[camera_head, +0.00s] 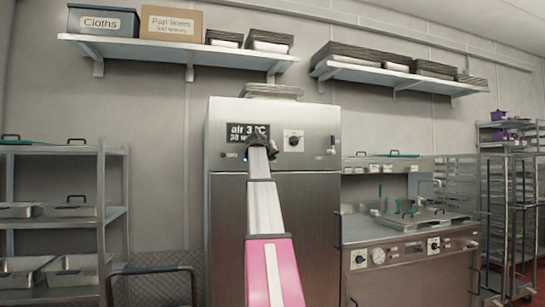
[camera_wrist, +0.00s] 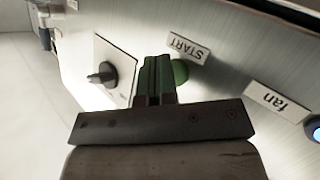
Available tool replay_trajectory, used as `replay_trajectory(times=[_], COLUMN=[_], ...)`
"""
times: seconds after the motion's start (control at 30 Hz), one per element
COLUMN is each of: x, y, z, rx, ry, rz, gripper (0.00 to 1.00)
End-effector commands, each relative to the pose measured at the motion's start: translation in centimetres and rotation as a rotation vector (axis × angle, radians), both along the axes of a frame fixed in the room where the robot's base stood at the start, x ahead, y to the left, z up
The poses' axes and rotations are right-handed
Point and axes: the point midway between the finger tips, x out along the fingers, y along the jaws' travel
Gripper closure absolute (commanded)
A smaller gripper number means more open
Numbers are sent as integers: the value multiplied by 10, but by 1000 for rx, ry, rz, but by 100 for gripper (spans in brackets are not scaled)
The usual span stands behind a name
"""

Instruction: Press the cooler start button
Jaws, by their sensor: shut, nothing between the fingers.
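The cooler (camera_head: 227,200) is a tall stainless cabinet with a control panel on its upper front. The green start button (camera_wrist: 181,71) shows in the wrist view beside a START label (camera_wrist: 188,47). My gripper (camera_wrist: 158,62) is shut and empty, with its fingertips at the left edge of the button, partly covering it. I cannot tell whether they touch it. In the head view my gripper (camera_head: 262,140) is in front of the panel, just below the display (camera_head: 241,132), and hides the button.
A dial knob (camera_wrist: 103,76) is left of the fingers in the wrist view. In the head view a steel counter (camera_head: 405,260) stands right of the cooler, and a shelf rack (camera_head: 102,190) stands left.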

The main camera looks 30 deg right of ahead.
Motion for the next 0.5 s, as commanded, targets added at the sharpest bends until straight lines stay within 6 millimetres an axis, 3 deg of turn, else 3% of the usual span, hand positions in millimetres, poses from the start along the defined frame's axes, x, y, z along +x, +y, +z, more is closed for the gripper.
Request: replay_trajectory(times=[0.5], x=[-5], y=[1], z=[0], rx=[-1], ry=[-1], rz=[0], gripper=[100])
